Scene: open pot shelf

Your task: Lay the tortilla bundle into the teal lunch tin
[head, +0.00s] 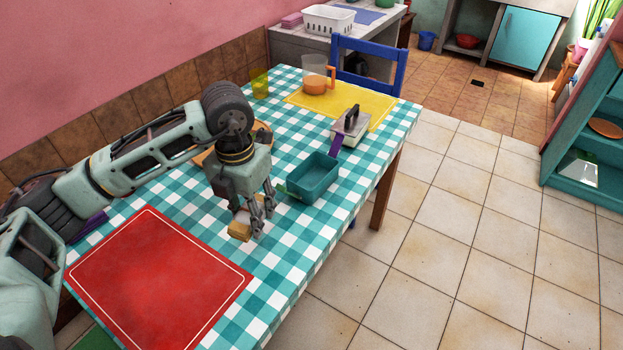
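The tortilla bundle, a small tan block with a pale band (240,230), is at the middle of the checked tablecloth, right of the red mat. My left gripper (258,218) points down at the bundle, with its fingers at the bundle's right end and partly covering it. I cannot tell whether the fingers are closed on it, or whether it touches the cloth. The teal lunch tin (314,180) stands open just right of and beyond the gripper, and its visible inside looks empty. My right gripper is not in view.
A red mat (158,280) lies at the near left. Behind the tin are a pot-like item with a black handle (351,122), a yellow mat (345,107), a clear jug (315,75) and a yellow cup (260,84). A blue chair (370,65) stands at the far end.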

